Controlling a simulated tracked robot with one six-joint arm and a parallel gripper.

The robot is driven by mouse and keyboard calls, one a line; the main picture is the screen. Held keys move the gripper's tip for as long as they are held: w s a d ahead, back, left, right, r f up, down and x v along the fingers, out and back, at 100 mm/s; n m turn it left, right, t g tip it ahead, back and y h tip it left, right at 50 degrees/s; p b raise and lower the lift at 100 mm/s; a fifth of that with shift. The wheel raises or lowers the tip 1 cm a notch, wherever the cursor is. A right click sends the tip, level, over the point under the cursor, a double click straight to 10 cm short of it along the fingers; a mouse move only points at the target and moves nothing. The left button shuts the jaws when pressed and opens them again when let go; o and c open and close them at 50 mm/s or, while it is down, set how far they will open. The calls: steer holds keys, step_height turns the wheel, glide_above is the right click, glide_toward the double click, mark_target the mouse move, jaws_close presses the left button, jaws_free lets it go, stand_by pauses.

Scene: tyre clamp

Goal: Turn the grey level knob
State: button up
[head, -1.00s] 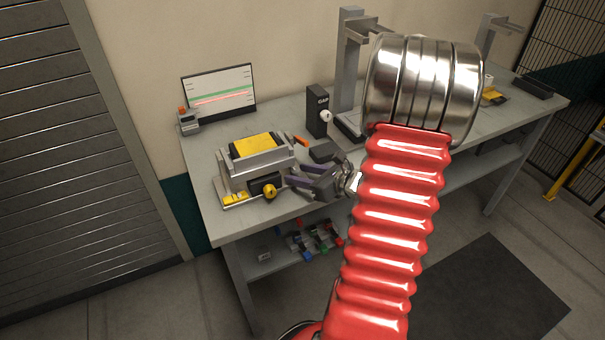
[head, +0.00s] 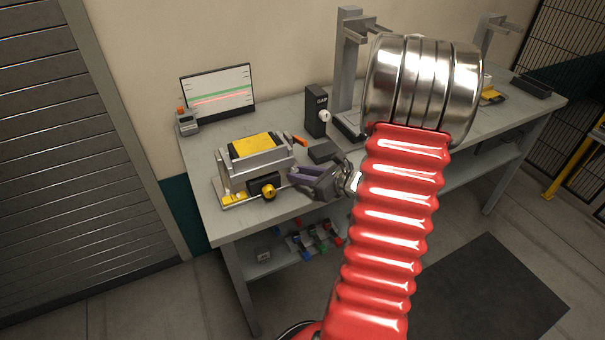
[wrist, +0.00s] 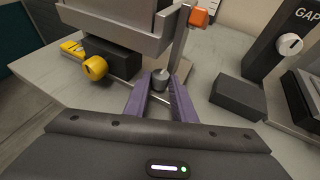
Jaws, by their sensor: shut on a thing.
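The grey level knob (wrist: 160,78) is a small cylinder at the right side of the clamp fixture (wrist: 118,22) in the wrist view. My gripper (wrist: 158,82) has its two purple fingers closed around it, one on each side. In the head view my gripper (head: 292,180) reaches in from the right, just right of the fixture (head: 256,172). The knob is not clear there, behind the fingers. A thin light rod runs near the fingers in the wrist view.
A yellow knob (wrist: 95,67) sits on a dark box left of my fingers. An orange-topped post (wrist: 198,17) stands close on the right. A dark block (wrist: 239,97) and the GAP box with a white knob (wrist: 289,44) are further right. A monitor (head: 218,92) stands behind.

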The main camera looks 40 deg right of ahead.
steer(key=shift+w+d+n+y, duration=0.15)
steer(key=shift+n+y, duration=0.25)
steer(key=shift+y, duration=0.1)
steer(key=shift+w+d+n+g+y, duration=0.1)
steer(key=shift+d+n+g+y, duration=0.15)
steer(key=shift+n+y, duration=0.6)
steer(key=n+y, duration=0.1)
steer(key=n+g+y, duration=0.2)
steer(key=n+y, duration=0.1)
steer(key=shift+w+d, duration=0.2)
steer(key=shift+d, duration=0.05)
steer(key=shift+w+d+n+g+y, duration=0.1)
steer(key=shift+w+n+g+y, duration=0.05)
steer(key=shift+n+g+y, duration=0.85)
steer(key=shift+w+d+n+g+y, duration=0.15)
steer(key=shift+n+g+y, duration=0.6)
steer(key=shift+n+g, duration=0.4)
steer(key=shift+a+n+g+y, duration=0.1)
steer(key=shift+n+g+y, duration=0.3)
steer(key=shift+n+g, duration=0.15)
steer(key=shift+f, duration=0.1)
steer(key=o, duration=1.1)
steer(key=shift+c, duration=0.2)
steer(key=shift+w+d+r, duration=0.1)
steer(key=shift+d+r, duration=0.1)
steer(key=shift+d, duration=0.1)
